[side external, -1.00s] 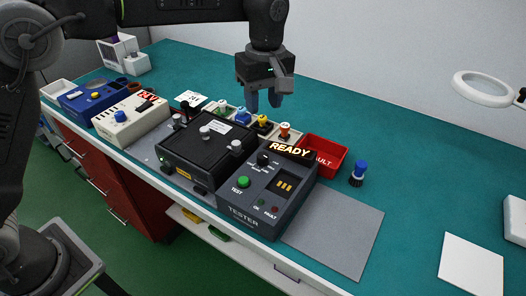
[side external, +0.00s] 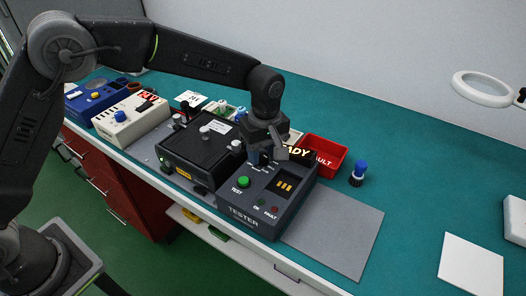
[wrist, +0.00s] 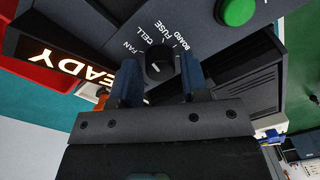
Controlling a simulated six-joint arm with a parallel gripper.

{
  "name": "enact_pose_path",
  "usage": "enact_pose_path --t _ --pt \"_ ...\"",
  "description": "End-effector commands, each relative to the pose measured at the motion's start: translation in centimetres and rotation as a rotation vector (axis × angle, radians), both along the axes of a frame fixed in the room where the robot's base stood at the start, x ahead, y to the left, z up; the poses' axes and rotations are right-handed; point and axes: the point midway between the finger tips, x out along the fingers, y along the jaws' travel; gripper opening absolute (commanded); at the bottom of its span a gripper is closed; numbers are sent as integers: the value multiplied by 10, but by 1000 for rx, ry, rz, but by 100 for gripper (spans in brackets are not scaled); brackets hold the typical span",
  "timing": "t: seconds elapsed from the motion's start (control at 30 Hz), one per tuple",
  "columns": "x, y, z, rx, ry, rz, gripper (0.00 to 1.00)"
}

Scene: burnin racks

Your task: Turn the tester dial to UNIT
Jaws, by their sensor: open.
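The tester (side external: 240,212) is a dark grey box on the bench with a black dial (wrist: 158,58) on its top. In the wrist view the labels FAN, CELL, FUSE and BOARD fan around the dial. I do not see the word UNIT; my fingers cover part of the panel. A small pale mark shows on the knob, but I cannot tell which label it points to. My gripper (wrist: 160,78) is open, with one blue finger on each side of the dial and visible gaps. In the side view my gripper (side external: 264,158) hides most of the dial.
The lit READY display (wrist: 70,65) is beside the dial, and the green TEST button (side external: 243,182) is in front. A black fixture box (side external: 205,150) stands left of the tester. A grey mat (side external: 335,235) lies clear at right.

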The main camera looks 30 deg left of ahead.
Motion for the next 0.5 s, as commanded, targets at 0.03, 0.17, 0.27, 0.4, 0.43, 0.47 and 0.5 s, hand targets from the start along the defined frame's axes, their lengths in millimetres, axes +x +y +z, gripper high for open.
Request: enact_pose_path --t 0.03,0.17,0.27,0.4,0.43,0.47,0.5 --pt "0 0 -2 0 0 0 41" --pt "0 0 -3 0 -1 0 41" --pt "0 0 -3 0 -1 0 41" --pt "0 0 -3 0 -1 0 33" --pt "0 0 -3 0 -1 0 30" --pt "0 0 -3 0 -1 0 27" --pt "0 0 -3 0 -1 0 23"
